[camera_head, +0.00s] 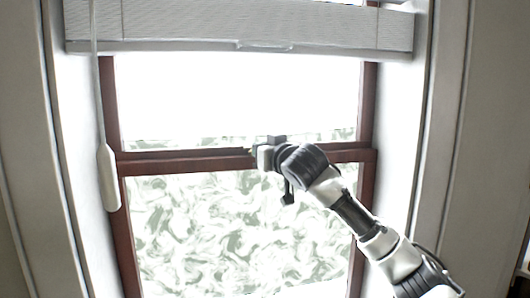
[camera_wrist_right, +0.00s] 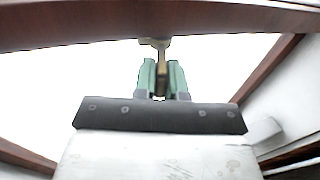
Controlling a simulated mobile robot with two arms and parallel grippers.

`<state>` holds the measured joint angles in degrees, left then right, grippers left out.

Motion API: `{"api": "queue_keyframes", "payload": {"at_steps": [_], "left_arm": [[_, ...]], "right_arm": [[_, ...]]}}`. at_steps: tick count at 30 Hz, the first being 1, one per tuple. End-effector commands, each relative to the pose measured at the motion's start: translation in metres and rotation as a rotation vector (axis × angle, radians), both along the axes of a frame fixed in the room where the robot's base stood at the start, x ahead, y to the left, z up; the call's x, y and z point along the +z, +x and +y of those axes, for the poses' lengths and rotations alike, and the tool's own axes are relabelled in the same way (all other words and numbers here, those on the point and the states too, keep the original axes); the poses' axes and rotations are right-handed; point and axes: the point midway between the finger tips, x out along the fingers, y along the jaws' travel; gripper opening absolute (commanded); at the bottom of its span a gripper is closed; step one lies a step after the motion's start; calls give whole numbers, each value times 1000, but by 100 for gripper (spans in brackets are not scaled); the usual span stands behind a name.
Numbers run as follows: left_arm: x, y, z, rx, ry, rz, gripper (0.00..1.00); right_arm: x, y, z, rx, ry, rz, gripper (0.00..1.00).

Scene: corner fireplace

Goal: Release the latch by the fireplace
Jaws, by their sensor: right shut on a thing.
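The latch (camera_wrist_right: 155,43) is a small brass-coloured piece at the brown window rail, seen in the right wrist view. My right gripper (camera_wrist_right: 161,82) is shut on its lower part, with its two greenish fingers close together on either side. In the head view my right gripper (camera_head: 257,154) is at the middle of the brown rail (camera_head: 195,162) between the upper and lower panes, and hides most of the latch there. My left gripper is not in view.
A pleated blind (camera_head: 190,25) is gathered at the window top. A white cord weight (camera_head: 108,178) hangs at the left side of the frame. The window recess walls stand on both sides. The space before the lower pane (camera_head: 200,235) is clear left of my arm.

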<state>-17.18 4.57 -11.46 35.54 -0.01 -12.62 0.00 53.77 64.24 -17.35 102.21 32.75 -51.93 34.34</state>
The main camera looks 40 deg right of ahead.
Motion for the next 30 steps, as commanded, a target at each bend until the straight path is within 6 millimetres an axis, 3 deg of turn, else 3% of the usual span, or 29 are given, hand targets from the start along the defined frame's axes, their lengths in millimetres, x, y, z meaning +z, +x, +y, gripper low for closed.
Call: {"api": "queue_keyframes", "payload": {"at_steps": [15,30], "left_arm": [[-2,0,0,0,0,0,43],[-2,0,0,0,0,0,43]], "right_arm": [[0,6,13,-286,5,2,0],[-1,6,14,-332,1,3,0]]}}
